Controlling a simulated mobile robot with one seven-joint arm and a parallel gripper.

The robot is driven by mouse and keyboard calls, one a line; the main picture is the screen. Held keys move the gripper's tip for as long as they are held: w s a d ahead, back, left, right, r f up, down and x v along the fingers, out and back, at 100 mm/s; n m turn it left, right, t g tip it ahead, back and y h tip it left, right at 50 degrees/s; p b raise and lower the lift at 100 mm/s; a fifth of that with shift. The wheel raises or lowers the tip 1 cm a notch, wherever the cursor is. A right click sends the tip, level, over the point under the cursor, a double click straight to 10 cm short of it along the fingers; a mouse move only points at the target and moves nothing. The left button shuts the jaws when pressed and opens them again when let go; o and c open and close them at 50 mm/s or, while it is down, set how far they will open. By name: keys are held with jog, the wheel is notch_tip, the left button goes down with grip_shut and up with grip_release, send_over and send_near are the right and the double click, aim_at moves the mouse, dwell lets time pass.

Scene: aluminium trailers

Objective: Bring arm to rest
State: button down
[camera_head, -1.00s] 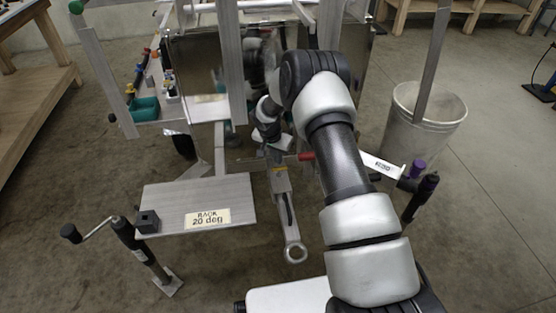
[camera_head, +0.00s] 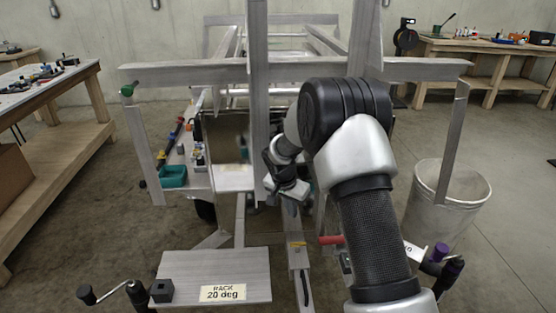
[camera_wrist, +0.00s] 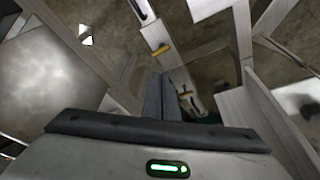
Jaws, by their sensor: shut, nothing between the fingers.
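My arm rises from the lower right of the head view, bends at a black elbow, and reaches down and away toward the aluminium trailer frame (camera_head: 300,70). The wrist end sits beside the trailer's upright post. The fingers are hard to make out in the head view. In the wrist view my gripper (camera_wrist: 160,97) shows two dark fingers together, with nothing held between them. Trailer beams and the concrete floor show beyond the fingertips.
A plate labelled "RACK 20 deg" (camera_head: 180,270) is at the lower left. A grey bucket (camera_head: 447,205) stands right of my arm. Workbenches (camera_head: 55,95) stand left and back right (camera_head: 490,60). A teal bin (camera_head: 172,177) sits on the trailer's left side. Open floor lies far right.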

jog(key=s+d+r+n, duration=0.1)
jog(key=s+r, duration=0.4)
jog(key=r, duration=0.3)
jog(key=s+d+r+n+t, duration=0.1)
jog(key=s+d+r, duration=0.1)
jog(key=s+r, duration=0.45)
jog(key=s+d+r+n, duration=0.1)
jog(key=s+r, duration=0.2)
jog(key=r, duration=0.6)
jog(key=s+r+n+t+y, duration=0.1)
jog(key=s+r+n, duration=0.1)
jog(key=s, duration=0.9)
jog(key=s+r+n+t+y, duration=0.1)
jog(key=s+r+n, duration=0.15)
jog(key=s, duration=0.75)
notch_tip(320, 180, up, 21)
jog(key=p, duration=2)
jog(key=shift+s+a+f, duration=0.15)
jog(key=shift+s+a, duration=0.05)
